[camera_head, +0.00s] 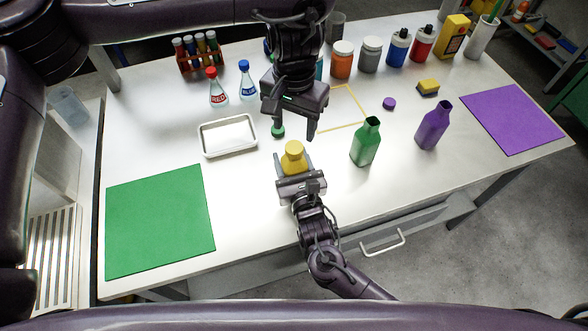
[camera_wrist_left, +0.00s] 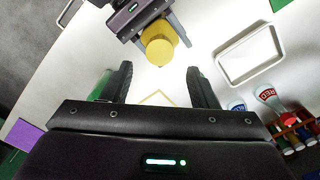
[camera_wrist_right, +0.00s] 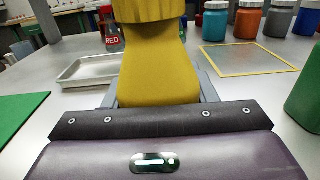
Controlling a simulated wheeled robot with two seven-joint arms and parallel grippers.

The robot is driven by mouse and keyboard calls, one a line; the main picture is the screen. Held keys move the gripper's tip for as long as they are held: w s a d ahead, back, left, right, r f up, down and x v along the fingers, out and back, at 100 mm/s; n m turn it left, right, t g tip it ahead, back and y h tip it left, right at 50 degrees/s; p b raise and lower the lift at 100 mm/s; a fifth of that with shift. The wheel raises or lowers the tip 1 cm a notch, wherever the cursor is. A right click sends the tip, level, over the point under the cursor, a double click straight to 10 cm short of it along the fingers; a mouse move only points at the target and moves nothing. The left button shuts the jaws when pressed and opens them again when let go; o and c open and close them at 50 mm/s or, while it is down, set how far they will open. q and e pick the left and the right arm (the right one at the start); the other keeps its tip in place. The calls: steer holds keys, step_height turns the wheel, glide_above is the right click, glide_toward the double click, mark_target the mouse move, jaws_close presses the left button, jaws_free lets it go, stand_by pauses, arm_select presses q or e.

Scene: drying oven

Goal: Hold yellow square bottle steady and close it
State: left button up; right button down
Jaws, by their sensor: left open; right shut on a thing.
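The yellow square bottle (camera_head: 294,165) stands upright near the front middle of the table. Its yellow cap (camera_wrist_right: 150,10) sits on top, and the bottle body (camera_wrist_right: 158,68) fills the middle of the right wrist view. My right gripper (camera_head: 297,176) is shut on the bottle's body from the front. My left gripper (camera_head: 294,130) is open and empty, pointing down above and behind the bottle. In the left wrist view the cap (camera_wrist_left: 160,48) lies beyond the open fingers (camera_wrist_left: 158,85), apart from them. I cannot tell how tightly the cap sits.
A green cap (camera_head: 278,131) shows beside a left fingertip. Green (camera_head: 366,144) and purple (camera_head: 432,126) open bottles stand to the right, with a purple cap (camera_head: 389,103) behind. A white tray (camera_head: 228,136) lies to the left. Flasks and jars stand at the back.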

mark_target(294, 146)
arm_select(q)
steer(key=shift+f, duration=3.15)
